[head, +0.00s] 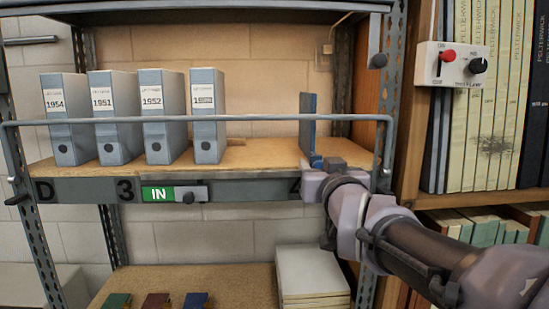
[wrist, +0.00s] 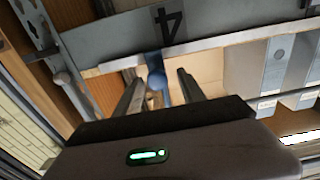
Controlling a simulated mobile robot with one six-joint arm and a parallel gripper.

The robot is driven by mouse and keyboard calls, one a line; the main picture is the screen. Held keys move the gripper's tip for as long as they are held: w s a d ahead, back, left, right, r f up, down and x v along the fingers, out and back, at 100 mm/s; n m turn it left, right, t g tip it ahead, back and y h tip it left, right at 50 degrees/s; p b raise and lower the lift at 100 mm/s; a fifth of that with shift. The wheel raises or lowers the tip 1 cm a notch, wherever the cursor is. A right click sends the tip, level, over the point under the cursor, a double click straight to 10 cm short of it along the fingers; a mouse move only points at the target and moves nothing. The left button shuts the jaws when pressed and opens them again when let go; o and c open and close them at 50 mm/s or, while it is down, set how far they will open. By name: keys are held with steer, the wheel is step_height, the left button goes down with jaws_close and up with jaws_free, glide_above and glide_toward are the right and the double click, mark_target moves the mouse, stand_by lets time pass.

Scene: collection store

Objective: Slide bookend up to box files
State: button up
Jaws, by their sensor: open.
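The blue bookend (head: 307,122) stands upright at the right part of the wooden shelf, apart from the box files. Several grey-blue box files, such as the one labelled 1952 (head: 163,115), stand upright on the left half; the rightmost file (head: 207,115) is nearest the bookend, with a wide bare gap between. My gripper (head: 320,166) is at the shelf's front edge by the bookend's foot. In the wrist view my gripper (wrist: 158,88) is open, its two fingers on either side of the blue bookend (wrist: 157,72). Whether they touch it I cannot tell.
A grey rail (head: 255,118) runs across the shelf front. The shelf board (head: 255,155) is bare between files and bookend. A metal upright (head: 385,90) and a switch box (head: 452,65) are at the right. The lower shelf holds small books and a white stack (head: 312,272).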

steer(key=shift+w+d+f, duration=0.15)
steer(key=shift+w+d, duration=0.05)
steer(key=shift+w, duration=0.55)
steer(key=shift+s, duration=0.2)
steer(key=shift+c, duration=1)
steer(key=shift+a, duration=0.1)
jaws_close()
